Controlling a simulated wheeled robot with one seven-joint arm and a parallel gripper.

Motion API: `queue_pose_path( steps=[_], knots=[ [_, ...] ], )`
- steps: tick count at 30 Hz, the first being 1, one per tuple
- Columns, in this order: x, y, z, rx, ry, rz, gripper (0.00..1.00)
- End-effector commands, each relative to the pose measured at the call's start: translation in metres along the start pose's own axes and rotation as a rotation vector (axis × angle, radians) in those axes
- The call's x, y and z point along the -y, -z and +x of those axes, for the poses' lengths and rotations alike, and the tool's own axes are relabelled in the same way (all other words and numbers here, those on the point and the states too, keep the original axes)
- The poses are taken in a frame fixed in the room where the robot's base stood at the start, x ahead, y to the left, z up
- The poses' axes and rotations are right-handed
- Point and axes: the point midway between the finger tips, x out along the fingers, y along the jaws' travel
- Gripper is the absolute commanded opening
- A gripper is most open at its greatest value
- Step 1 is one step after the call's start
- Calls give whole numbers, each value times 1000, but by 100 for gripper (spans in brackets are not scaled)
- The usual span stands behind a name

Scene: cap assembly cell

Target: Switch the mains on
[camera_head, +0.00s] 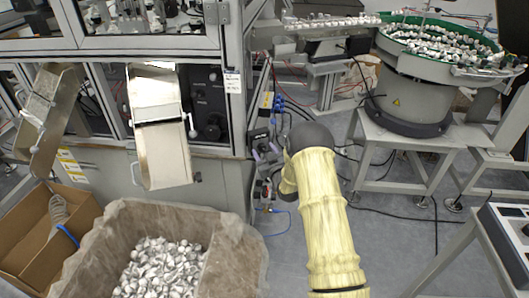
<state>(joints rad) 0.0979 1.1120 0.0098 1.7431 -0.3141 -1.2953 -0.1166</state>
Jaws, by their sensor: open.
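I cannot make out for sure which part is the mains switch. Dark round knobs (212,130) show on the dark panel inside the machine cabinet, right of the middle chute. A control box (512,238) with a light top panel and a dark button is at the right edge, cut off by the frame. My arm, in a yellow sleeve, rises from the bottom to a dark grey joint at the picture's middle. My gripper is not visible.
Metal chutes (160,150) stick out from the cabinet. Below them stand a lined bin (235,240) of small metallic caps and a cardboard box (25,245). A bowl feeder (415,100) stands on a grey table (420,135) at the right. Cables and blue hoses lie on the floor.

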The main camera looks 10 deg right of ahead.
Motion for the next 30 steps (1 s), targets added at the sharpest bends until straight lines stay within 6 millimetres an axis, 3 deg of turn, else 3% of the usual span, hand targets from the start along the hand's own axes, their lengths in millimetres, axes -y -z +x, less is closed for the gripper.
queue_pose_path(
  steps=[5,12,23,30],
  knots=[
    [1,0,0,0,1,0,52],
    [1,0,0,0,2,0,7],
    [2,-1,0,0,2,35,8],
    [1,-2,0,1,0,145,8]
  ],
)
